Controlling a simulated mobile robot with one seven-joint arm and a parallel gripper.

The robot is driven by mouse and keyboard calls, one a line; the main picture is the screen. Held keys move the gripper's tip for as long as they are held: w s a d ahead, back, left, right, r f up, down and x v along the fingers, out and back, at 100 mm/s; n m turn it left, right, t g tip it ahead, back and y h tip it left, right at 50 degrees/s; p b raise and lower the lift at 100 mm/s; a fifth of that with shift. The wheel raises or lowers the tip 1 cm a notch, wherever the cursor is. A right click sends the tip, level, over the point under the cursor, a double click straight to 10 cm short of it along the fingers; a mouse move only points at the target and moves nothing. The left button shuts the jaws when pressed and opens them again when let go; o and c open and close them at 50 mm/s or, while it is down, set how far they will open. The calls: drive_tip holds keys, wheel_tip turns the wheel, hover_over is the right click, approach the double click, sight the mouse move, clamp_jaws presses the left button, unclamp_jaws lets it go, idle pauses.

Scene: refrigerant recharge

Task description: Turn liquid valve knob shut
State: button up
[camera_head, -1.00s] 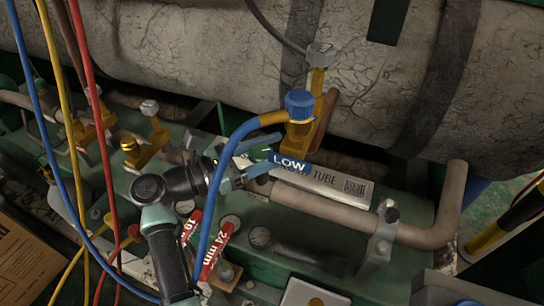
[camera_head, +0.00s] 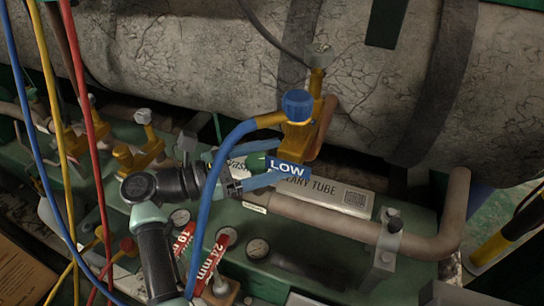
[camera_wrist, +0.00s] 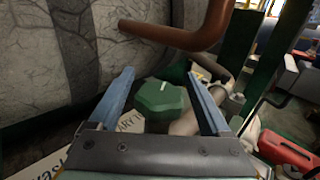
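My gripper (camera_head: 272,161) is open, its two blue fingers pointing right, just under the brass valve with the blue cap (camera_head: 298,104) and the blue LOW tag (camera_head: 288,168). In the wrist view, a green faceted piece (camera_wrist: 160,101) shows between the spread fingers (camera_wrist: 161,76). I cannot tell if the fingers touch it. Other brass valves with grey-topped stems stand at the left, one of them (camera_head: 145,118) nearer my arm. No knob carries a legible liquid label, so I cannot tell which is the liquid valve knob.
A blue hose (camera_head: 208,210) arcs in front of my wrist to the capped valve. Yellow and red (camera_head: 92,130) hoses hang at the left. A boxed capillary tube (camera_head: 340,195) lies beside the fingers. A large cracked grey tank (camera_head: 200,55) closes off the back.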

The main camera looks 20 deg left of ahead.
drive_tip(key=p+v, duration=0.2)
drive_tip(key=v, duration=1.1)
drive_tip(key=shift+p, duration=0.35)
drive_tip(key=shift+w, duration=0.1)
drive_tip(key=n+t+y+p, duration=0.6)
drive_tip(key=n+y+p, duration=0.4)
drive_tip(key=y+p, duration=0.55)
approach(254, 163)
drive_tip(key=shift+h, duration=0.65)
drive_tip(key=w, duration=0.7)
drive_tip(key=w+a+f, duration=0.1)
drive_tip(key=w, duration=0.3)
drive_tip(key=shift+b, duration=0.3)
